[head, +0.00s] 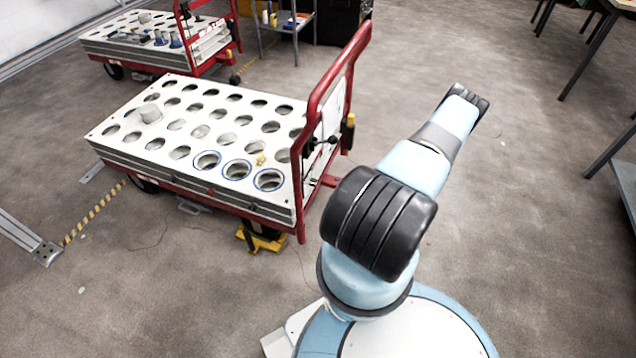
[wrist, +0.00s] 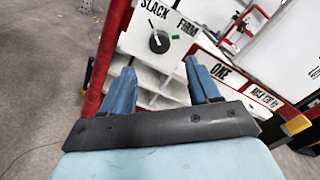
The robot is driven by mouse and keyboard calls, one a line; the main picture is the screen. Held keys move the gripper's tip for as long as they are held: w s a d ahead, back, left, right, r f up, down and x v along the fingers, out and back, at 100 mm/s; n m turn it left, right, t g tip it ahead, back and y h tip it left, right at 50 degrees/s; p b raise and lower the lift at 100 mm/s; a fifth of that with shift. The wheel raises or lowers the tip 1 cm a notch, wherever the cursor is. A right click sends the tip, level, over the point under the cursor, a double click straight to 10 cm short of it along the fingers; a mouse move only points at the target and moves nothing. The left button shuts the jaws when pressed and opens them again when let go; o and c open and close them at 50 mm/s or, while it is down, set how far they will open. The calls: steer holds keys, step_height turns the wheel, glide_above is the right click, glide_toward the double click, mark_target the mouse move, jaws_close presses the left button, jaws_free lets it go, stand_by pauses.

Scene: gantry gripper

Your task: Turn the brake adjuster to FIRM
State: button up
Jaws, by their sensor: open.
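The brake adjuster is a round black knob (wrist: 159,41) on a white panel (wrist: 135,40), seen in the wrist view. SLACK is printed at its upper left and FIRM at its upper right. A small light mark shows on the knob, but its exact direction is hard to read. My gripper (wrist: 158,66) is open, its two blue fingers apart, with the knob ahead between and beyond the fingertips. The fingers appear clear of the knob. In the head view the gripper cannot be made out, and the knob is not distinguishable.
A red-framed cart (head: 322,90) with a white top full of round holes (head: 120,120) stands left of my arm. A second similar cart (head: 140,40) is behind it. Grey floor (head: 540,230) is open at the right.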

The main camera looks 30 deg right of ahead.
mark_target(316, 183)
steer(key=x, duration=0.9)
steer(key=shift+w+a, duration=0.25)
steer(key=shift+w, duration=0.05)
steer(key=c, duration=1)
steer(key=shift+d, duration=0.4)
steer(key=shift+a, duration=0.3)
